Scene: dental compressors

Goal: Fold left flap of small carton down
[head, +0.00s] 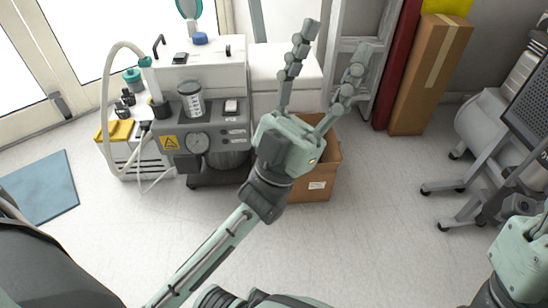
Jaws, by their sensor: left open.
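The small carton (321,180) is a brown cardboard box on the floor, right of the grey compressor unit. Its right side and part of its front show, with a small white label on the front. My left gripper (335,40) is open and empty, its two grey fingers spread and pointing up the picture. Its body covers the carton's left part, so the left flap cannot be made out. I cannot tell whether the gripper touches the carton. My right gripper (522,255) is partly in view at the lower right edge; its fingers are cut off.
The compressor unit (205,140), with gauge and hose, stands left of the carton. A white cabinet (270,65) stands behind. A tall taped carton (430,75) leans at the back right. A wheeled stand (465,190) is at right. The floor (370,230) is clear in front.

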